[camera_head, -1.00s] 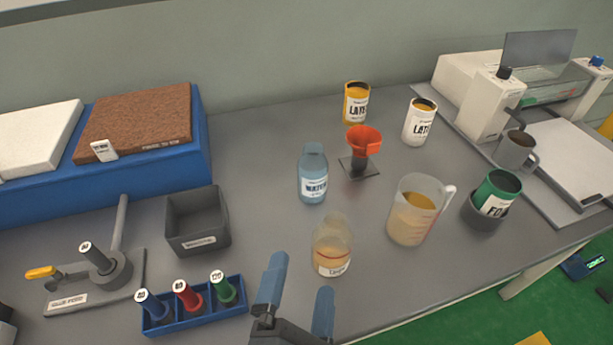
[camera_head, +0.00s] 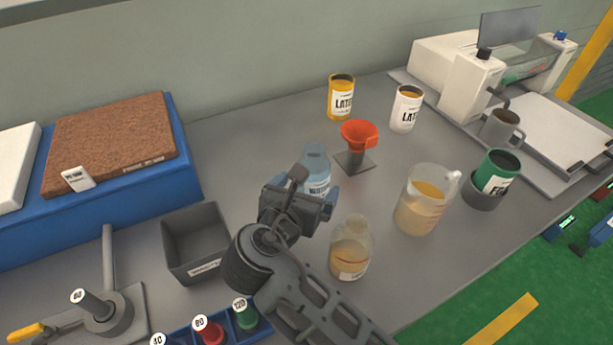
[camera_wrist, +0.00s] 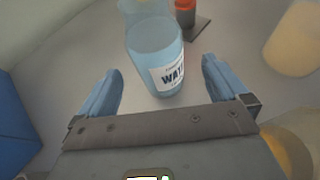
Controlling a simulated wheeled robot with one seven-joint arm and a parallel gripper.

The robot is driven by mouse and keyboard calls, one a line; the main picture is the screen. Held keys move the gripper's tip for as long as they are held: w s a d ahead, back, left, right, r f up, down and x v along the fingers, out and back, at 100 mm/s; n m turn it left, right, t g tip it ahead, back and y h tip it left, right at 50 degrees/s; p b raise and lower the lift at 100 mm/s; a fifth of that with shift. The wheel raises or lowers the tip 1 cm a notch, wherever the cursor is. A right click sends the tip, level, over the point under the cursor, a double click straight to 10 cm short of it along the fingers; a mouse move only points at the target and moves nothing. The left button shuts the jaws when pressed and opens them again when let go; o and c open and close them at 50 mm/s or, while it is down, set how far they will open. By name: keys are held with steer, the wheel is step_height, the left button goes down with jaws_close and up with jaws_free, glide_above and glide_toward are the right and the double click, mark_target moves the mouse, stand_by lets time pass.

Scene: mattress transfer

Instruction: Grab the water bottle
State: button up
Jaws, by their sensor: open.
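The water bottle (camera_head: 317,165) is a clear blue bottle with a white label, upright on the grey table. In the head view my gripper (camera_head: 305,190) hides its lower part. The bottle also shows in the wrist view (camera_wrist: 155,52), ahead of and roughly between the two blue fingers. My gripper is open and empty in the wrist view (camera_wrist: 160,88). The fingertips are close to the bottle's label side; I cannot tell whether they touch it.
A liquid-filled bottle (camera_head: 350,250) and a measuring jug (camera_head: 425,200) stand to the right. A grey bin (camera_head: 193,238) is to the left. Two cans (camera_head: 341,98) stand at the back.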

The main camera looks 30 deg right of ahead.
steer(key=x, duration=0.5)
steer(key=shift+w+d+f+p, duration=0.15)
steer(key=shift+w+f+p, duration=0.05)
steer(key=shift+w+p, duration=0.1)
steer(key=shift+c, duration=0.3)
steer(key=c, duration=1.3)
steer(key=shift+r, duration=0.1)
steer(key=shift+r, duration=0.15)
steer(key=shift+r, duration=4.75)
steer(key=shift+r, duration=0.1)
